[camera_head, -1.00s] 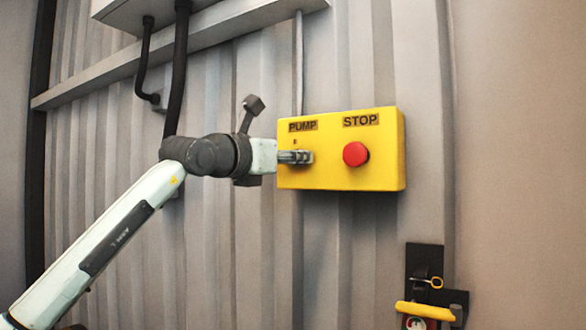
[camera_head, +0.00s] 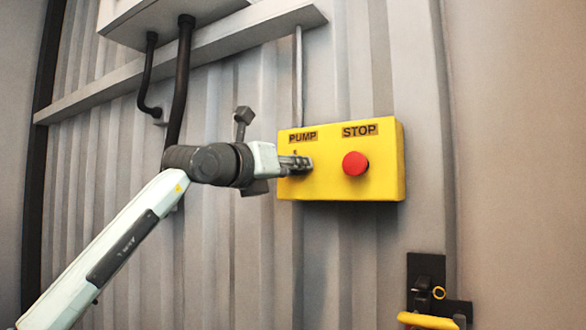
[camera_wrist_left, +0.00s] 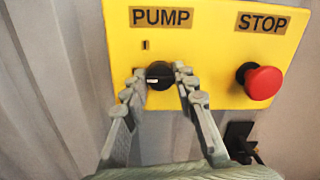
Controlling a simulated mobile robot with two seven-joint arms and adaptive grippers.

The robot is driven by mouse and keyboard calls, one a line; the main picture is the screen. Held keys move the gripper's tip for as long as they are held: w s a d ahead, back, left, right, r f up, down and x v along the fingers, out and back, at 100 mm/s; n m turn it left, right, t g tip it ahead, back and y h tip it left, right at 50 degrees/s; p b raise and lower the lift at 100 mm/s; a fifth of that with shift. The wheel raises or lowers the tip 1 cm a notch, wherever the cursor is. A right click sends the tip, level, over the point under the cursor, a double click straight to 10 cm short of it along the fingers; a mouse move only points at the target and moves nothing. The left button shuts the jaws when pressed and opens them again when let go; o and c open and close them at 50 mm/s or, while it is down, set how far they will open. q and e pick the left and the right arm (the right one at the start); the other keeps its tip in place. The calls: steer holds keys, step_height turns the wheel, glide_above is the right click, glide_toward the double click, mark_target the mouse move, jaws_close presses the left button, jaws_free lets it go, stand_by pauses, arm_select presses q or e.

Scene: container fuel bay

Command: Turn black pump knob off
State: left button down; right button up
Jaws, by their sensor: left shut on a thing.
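The yellow control box (camera_head: 325,188) is on the corrugated wall, with PUMP and STOP labels. The black pump knob (camera_wrist_left: 160,70) is under the PUMP label in the left wrist view, with a white mark low on its face. My left gripper (camera_head: 306,163) reaches the box from the left and is shut on the knob, with one fingertip on each side in the left wrist view. In the head view the fingers hide the knob. My right gripper is not in view.
The red stop button (camera_head: 355,164) sticks out to the right of the gripper. A black bracket with a yellow handle (camera_head: 428,321) is at the lower right. Black pipes (camera_head: 181,75) and a grey rail (camera_head: 215,37) run on the wall above my left arm.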

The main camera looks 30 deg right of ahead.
arm_select(q)
steer(key=c, duration=1.2)
jaws_free()
steer(key=shift+a, duration=0.15)
steer(key=v, duration=1.1)
steer(key=shift+s+a+f, duration=0.1)
steer(key=shift+s+a, duration=0.15)
steer(key=shift+a, duration=0.1)
